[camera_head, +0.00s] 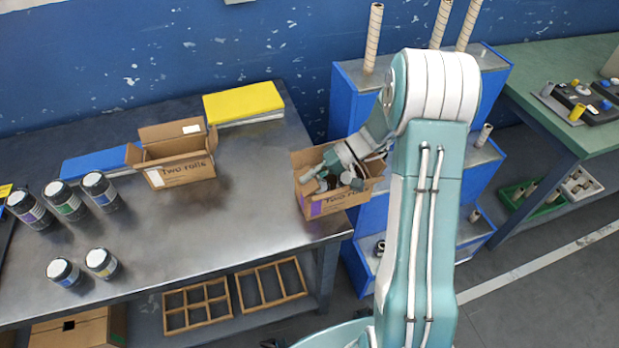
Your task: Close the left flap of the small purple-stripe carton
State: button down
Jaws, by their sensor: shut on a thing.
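The small purple-stripe carton (340,200) stands open near the right end of the metal table, with "Two rolls" print and a purple mark at its lower left front corner. A brown flap (303,157) stands up at its back left, and another flap (376,169) shows on the right. My gripper (336,184) reaches down over the carton's opening from the upper right. Its fingers are at the near left part of the opening, shut on part of the carton. The fingers and wrist hide the exact contact, the near left flap and most of the inside.
Another open carton (182,172) stands left, with a yellow binder (243,101) and a blue one (95,162) behind. Several dark jars (65,205) stand at the far left. A blue rack (350,95) with upright rolls adjoins the table's right end. The table middle is clear.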

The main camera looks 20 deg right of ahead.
jog(key=c, duration=0.7)
grip_release()
jog(key=shift+d, duration=0.2)
jog(key=v, duration=1.2)
jog(key=shift+f, duration=0.15)
